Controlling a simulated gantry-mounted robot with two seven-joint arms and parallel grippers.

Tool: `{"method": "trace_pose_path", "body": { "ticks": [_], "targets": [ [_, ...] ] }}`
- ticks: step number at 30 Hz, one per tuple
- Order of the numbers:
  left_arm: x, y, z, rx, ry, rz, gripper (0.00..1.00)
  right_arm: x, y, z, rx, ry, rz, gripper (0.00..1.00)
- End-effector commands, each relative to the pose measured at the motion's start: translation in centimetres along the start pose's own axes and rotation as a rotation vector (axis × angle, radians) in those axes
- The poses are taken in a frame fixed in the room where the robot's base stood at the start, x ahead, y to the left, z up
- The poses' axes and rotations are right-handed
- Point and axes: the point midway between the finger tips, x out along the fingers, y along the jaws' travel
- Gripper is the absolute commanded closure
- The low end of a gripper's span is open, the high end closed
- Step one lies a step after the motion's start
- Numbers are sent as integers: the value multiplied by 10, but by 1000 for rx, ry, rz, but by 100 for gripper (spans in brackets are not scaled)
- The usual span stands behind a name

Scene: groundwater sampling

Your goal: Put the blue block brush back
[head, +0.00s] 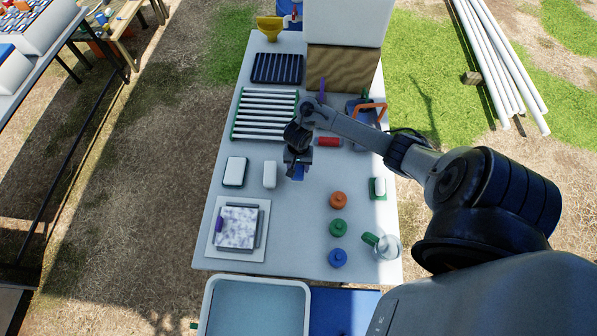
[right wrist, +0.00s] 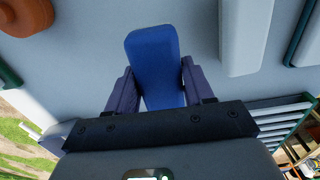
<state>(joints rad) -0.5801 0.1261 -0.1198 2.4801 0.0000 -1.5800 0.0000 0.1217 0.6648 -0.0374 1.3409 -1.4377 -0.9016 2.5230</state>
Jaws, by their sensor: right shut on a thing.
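The blue block brush (right wrist: 152,55) is a plain blue block with rounded corners. My right gripper (head: 298,167) is shut on it, with one dark purple finger on each side in the right wrist view (right wrist: 160,92). In the head view a small part of the blue block brush (head: 298,174) shows below the gripper, over the middle of the white table (head: 310,235). The gripper hides the rest. I cannot tell whether the brush touches the table. My left gripper is not in view.
A white block (head: 270,175) and a dark-edged white block (head: 235,171) lie left of the gripper. A slatted rack (head: 265,113) stands behind. Orange (head: 338,200), green (head: 338,228) and blue (head: 338,258) jars stand at front right. A blue tub (head: 255,305) is in front.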

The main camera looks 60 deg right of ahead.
Motion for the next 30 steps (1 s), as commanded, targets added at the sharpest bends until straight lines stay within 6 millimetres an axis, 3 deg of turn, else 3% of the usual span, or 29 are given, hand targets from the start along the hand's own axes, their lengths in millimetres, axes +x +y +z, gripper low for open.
{"method": "trace_pose_path", "body": {
  "ticks": [10, 22, 23, 27, 30],
  "targets": [
    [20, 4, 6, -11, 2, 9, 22, 39, 1, 0, 1, -1, 2, 77],
    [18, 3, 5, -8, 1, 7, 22, 41, 1, 0, 1, -1, 1, 77],
    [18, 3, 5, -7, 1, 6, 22, 42, 1, 0, 1, 0, 1, 47],
    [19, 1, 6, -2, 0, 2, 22, 41, 1, 0, 1, 0, 0, 25],
    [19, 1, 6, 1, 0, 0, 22, 41, 1, 0, 0, 0, 1, 23]
  ]
}}
